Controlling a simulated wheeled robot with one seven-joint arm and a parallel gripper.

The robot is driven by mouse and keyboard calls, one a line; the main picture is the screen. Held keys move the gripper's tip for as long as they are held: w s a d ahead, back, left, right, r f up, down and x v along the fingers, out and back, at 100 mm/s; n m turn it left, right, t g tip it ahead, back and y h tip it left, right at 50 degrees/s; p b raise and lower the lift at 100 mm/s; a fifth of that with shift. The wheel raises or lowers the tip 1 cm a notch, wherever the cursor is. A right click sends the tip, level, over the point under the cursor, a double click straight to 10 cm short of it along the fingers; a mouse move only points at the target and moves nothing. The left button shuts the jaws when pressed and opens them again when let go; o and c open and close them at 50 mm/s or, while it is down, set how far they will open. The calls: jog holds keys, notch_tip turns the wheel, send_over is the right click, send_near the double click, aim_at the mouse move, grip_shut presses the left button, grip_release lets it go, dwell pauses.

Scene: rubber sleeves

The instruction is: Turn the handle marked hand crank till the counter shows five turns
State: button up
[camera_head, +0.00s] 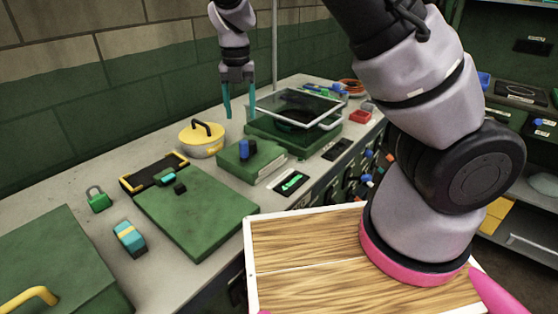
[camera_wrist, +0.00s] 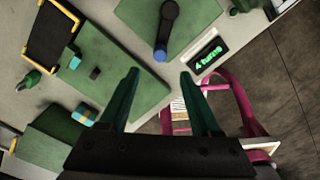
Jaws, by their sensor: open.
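The hand crank (camera_wrist: 167,28) is a dark arm with a blue knob (camera_wrist: 161,55). It sits on a green box (camera_head: 240,167); the blue knob also shows in the head view (camera_head: 244,149). The counter (camera_wrist: 206,54) is a black display beside the box and reads "4 turns" in green; it also shows in the head view (camera_head: 291,182). My gripper (camera_head: 239,112) is open and empty, pointing down above the crank. In the wrist view, the knob lies between and just beyond the fingertips (camera_wrist: 159,74), with nothing held. Any lettering on the crank is not readable.
A yellow lidded pot (camera_head: 201,144) stands left of the crank box. A glass-lidded green box (camera_head: 290,135) stands behind it. A flat green panel (camera_head: 197,212), a green padlock (camera_head: 98,200) and a blue-yellow block (camera_head: 129,238) lie nearer. Bare bench shows between them.

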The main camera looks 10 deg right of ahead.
dwell(0.8)
jog(key=n+g, duration=0.2)
jog(key=n, duration=2.3)
send_over(243, 142)
jog(key=s+d, duration=0.1)
jog(key=d, duration=0.2)
notch_tip(243, 142, down, 5)
jog(key=r+n, duration=0.1)
jog(key=n, duration=0.1)
jog(key=a+n+t, duration=0.1)
jog(key=n, duration=0.2)
jog(key=a+r+n, duration=0.1)
jog(key=n, duration=0.2)
jog(key=shift+w+r, duration=0.3)
jog(key=shift+w, duration=0.05)
jog(key=shift+w+a+r+n+t, duration=0.1)
jog(key=shift+a+r+n+t, duration=0.15)
jog(key=shift+n, duration=0.35)
jog(key=shift+w+a+r+n+t, duration=0.1)
jog(key=shift+r+n+t, duration=0.15)
jog(key=shift+n, duration=0.35)
jog(key=shift+f, duration=0.1)
jog(key=shift+a+f+n, duration=0.1)
jog(key=shift+f+n, duration=0.2)
jog(key=shift+f, duration=0.1)
notch_tip(243, 142, down, 10)
jog(key=shift+r, duration=0.1)
